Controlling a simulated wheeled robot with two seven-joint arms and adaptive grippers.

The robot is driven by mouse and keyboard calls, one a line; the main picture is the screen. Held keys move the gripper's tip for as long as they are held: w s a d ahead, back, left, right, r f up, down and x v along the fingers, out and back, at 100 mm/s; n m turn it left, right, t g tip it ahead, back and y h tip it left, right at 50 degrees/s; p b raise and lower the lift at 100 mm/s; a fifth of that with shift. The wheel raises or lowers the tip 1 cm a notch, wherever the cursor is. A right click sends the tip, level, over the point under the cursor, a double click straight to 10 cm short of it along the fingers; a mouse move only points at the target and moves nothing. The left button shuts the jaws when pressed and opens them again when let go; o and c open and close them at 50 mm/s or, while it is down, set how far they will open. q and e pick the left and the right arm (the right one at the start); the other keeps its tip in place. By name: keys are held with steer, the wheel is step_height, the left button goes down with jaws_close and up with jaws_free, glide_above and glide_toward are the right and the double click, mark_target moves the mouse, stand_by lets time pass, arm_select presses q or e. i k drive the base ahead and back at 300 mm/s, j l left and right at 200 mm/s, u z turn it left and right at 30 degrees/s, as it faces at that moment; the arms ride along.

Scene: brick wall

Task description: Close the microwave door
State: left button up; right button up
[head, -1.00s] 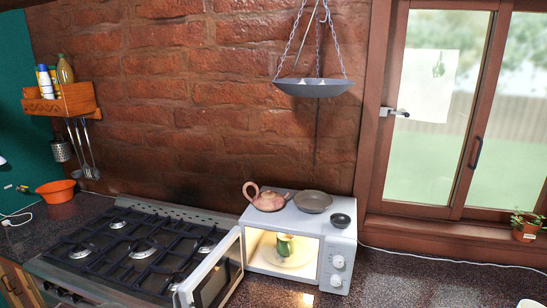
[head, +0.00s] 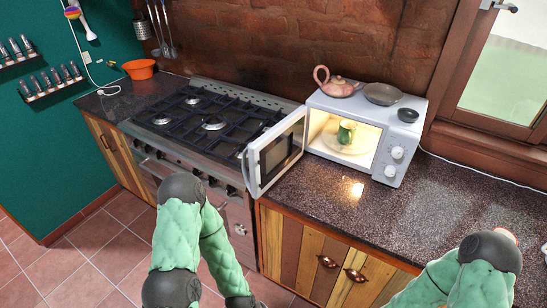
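The white microwave (head: 408,160) stands on the counter right of the stove. Its door (head: 273,153) is hinged on the left and stands wide open, swung out over the counter's front edge beside the stove. The lit inside holds a green jug (head: 347,131) on the turntable. My green, padded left arm shows at the lower left, in front of the stove and below the door, clear of it in the picture. My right arm shows at the lower right. Neither gripper's fingers can be seen.
A pink teapot (head: 336,87), a shallow pan (head: 382,94) and a small dark bowl (head: 408,115) stand on the microwave. The gas stove (head: 213,123) is to its left.

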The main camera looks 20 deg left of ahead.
mark_target(282, 152)
steer(key=k+z, duration=0.15)
steer(key=z, duration=0.2)
steer(key=k+z, duration=0.1)
steer(key=z, duration=0.25)
steer(key=k+l+z, duration=0.1)
steer(key=z, duration=0.2)
steer(key=j+z, duration=0.2)
steer(key=j, duration=0.5)
steer(key=j+z, duration=0.15)
steer(key=j, duration=0.6)
steer(key=k+j+z, duration=0.2)
steer(key=j, duration=1.4)
steer(key=k+j, duration=0.15)
steer(key=j, duration=0.85)
